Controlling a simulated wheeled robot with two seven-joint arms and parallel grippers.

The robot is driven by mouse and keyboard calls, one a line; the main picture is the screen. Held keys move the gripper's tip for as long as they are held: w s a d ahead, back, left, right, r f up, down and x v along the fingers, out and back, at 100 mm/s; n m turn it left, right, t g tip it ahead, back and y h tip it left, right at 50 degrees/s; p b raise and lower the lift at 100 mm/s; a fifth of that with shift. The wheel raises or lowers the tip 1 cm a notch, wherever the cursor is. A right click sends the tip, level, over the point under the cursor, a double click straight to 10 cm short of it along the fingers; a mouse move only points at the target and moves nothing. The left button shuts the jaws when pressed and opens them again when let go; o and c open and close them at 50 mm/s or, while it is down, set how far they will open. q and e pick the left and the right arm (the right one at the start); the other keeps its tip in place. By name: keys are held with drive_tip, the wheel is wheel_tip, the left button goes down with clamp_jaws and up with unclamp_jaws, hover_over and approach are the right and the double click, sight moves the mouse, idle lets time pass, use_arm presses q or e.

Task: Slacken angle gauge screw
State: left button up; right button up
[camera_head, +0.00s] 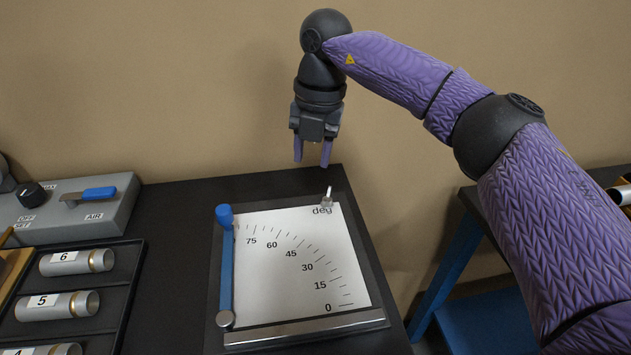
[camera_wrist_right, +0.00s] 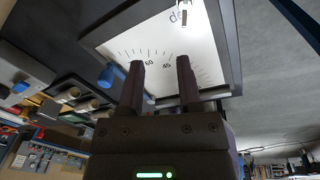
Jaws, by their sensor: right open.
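The angle gauge (camera_head: 360,312) lies on the black table, with a white degree dial (camera_head: 285,285) marked from 0 to past 75. Its blue arm (camera_head: 226,270) lies along the dial's left edge, near the high end of the scale, with a blue knob at its far end. A silver round pivot (camera_head: 225,319) sits at the arm's near end. A small metal screw (camera_head: 328,196) stands upright by the "deg" mark; it also shows in the right wrist view (camera_wrist_right: 183,13). My right gripper (camera_head: 312,162) is open and empty, pointing down above and behind the screw. My left gripper is out of view.
A grey box (camera_head: 75,215) with a black dial and a blue AIR lever stands at the left. A black tray (camera_head: 128,290) of numbered cylinders lies in front of it. A tan wall closes off the back. A blue-framed stand (camera_head: 445,275) is at the right.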

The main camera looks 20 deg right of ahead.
sight(328, 192)
drive_tip(key=d, duration=0.2)
drive_tip(key=m+h, duration=0.1)
drive_tip(key=shift+s+d+r, duration=0.15)
drive_tip(key=shift+d+r, duration=0.15)
drive_tip(key=shift+d, duration=0.1)
wheel_tip(328, 192, down, 9)
drive_tip(key=shift+s+a+r+b, duration=0.1)
drive_tip(key=shift+r+b, duration=0.1)
drive_tip(key=shift+b, duration=1.05)
drive_tip(key=shift+f, duration=0.25)
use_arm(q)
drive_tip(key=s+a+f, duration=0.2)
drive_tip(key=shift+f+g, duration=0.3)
use_arm(e)
drive_tip(key=c, duration=0.5)
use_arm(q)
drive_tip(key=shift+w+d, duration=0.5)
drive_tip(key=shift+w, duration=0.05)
use_arm(e)
clamp_jaws()
